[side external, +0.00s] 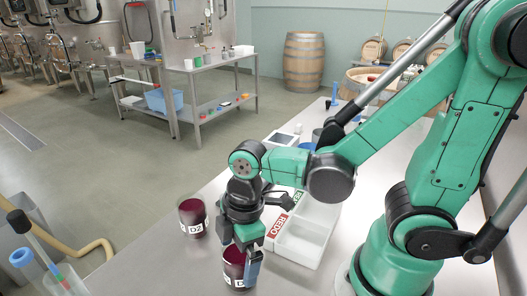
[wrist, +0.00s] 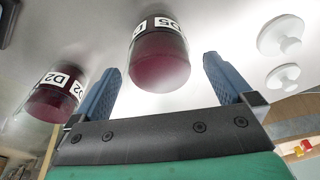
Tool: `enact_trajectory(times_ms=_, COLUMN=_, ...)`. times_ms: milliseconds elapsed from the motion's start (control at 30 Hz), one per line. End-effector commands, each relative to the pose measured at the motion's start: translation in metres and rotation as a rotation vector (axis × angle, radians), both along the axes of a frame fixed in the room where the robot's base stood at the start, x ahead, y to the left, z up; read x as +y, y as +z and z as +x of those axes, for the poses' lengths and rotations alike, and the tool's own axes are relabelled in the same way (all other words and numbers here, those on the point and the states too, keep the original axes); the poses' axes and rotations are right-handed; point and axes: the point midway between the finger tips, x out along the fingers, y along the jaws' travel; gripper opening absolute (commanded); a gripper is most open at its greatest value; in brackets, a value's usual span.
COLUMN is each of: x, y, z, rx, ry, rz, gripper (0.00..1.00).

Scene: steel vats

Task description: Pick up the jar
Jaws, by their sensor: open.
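A glass jar of dark red liquid (side external: 233,276) stands on the steel bench below my gripper (side external: 241,258), partly hidden by a blue finger. In the wrist view this jar (wrist: 158,62) carries a label reading D5 and lies between and beyond the fingertips. My gripper (wrist: 161,72) is open, with its blue fingers apart and gaps visible on both sides of the jar. A second jar, labelled D2 (side external: 192,219), stands to the left and behind; it also shows at the left of the wrist view (wrist: 50,100).
A white divided tray (side external: 303,240) with red and green labels, one reading REDO, lies right of the gripper. Two white knobbed discs (wrist: 283,36) show in the wrist view. The bench left of the D2 jar ends at an edge.

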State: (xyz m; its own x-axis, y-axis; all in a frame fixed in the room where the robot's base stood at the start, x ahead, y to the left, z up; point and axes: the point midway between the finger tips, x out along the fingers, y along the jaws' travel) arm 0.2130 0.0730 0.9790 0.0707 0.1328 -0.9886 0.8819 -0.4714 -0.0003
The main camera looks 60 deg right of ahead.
Motion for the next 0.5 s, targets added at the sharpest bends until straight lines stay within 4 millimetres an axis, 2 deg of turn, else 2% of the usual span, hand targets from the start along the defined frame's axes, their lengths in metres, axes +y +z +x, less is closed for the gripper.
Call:
enact_trajectory(times_ms=200, x=0.002, y=-0.012, z=0.001, rx=-0.001, ry=0.001, rz=-0.001, gripper=1.0)
enact_trajectory(times_ms=500, x=0.002, y=-0.015, z=0.0, rx=-0.001, ry=0.0, rz=0.0, gripper=1.0)
